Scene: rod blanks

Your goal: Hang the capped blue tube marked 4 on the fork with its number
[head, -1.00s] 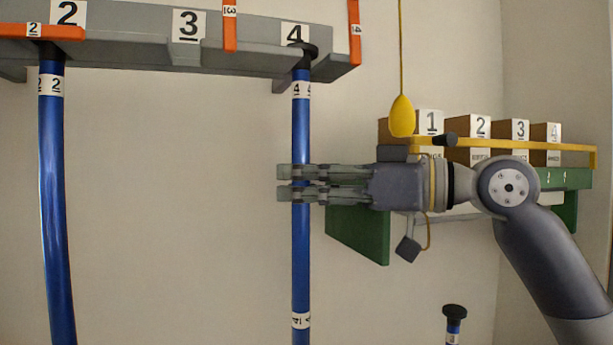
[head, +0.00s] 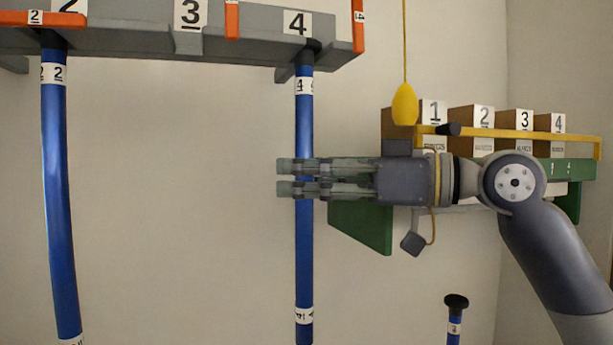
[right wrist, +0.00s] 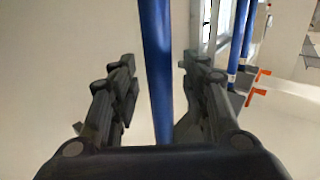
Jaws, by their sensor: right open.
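The blue tube marked 4 (head: 304,240) hangs upright below the fork under number plate 4 (head: 299,23). Its black cap (head: 311,46) is at the fork, partly hidden by the grey beam, so its exact seat is hard to see. My right gripper (head: 284,178) reaches in from the right at the tube's upper-middle part. Its fingers are open. In the right wrist view, the tube (right wrist: 158,70) passes between the spread fingers (right wrist: 157,85), with gaps visible on both sides. My left gripper is out of view.
A blue tube marked 2 (head: 58,200) hangs at the left. Another capped tube (head: 455,325) stands low at right. A yellow pendant (head: 404,104) hangs near a green shelf (head: 365,225) with numbered boxes (head: 470,120). Orange pieces (head: 358,25) project at the beam.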

